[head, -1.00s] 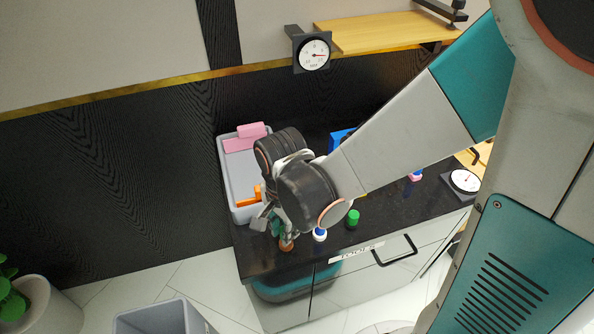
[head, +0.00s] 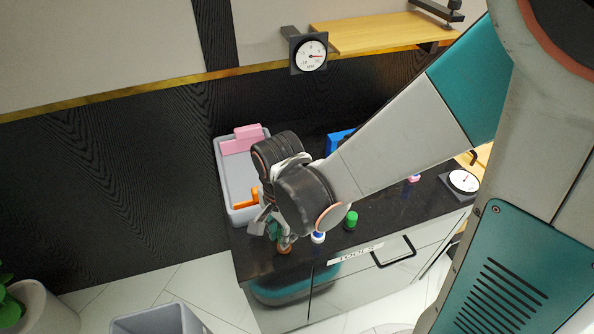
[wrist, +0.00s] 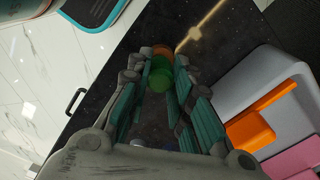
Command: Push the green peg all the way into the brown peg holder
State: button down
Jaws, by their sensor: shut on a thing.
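The green peg (wrist: 160,75) is upright between my fingertips in the wrist view. My gripper (wrist: 160,85) is shut on it, with teal finger pads on both sides. The brown peg holder (wrist: 162,49) shows just beyond the peg, in line with it. In the head view the holder (head: 284,249) stands near the front left edge of the dark counter, right under my gripper (head: 275,234). The peg's lower end is hidden, so I cannot tell how deep it sits in the holder. In the head view my fingers hide the peg.
A grey bin (head: 236,180) with pink and orange pieces stands left of my gripper. A white and blue item (head: 318,237) and a green-topped item (head: 351,220) stand to the right, close by. A gauge (head: 462,181) lies farther right. The counter's front edge is near.

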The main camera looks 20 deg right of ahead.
jog(key=shift+f+b, duration=0.5)
jog(key=shift+f, duration=0.1)
dwell(0.3)
jog(key=c, duration=1.4)
grip_release()
jog(key=shift+o, duration=0.2)
jog(key=shift+c, duration=1.4)
jog(key=shift+s+r+p, duration=0.1)
jog(key=shift+r+p, duration=2.75)
jog(key=shift+r, duration=0.7)
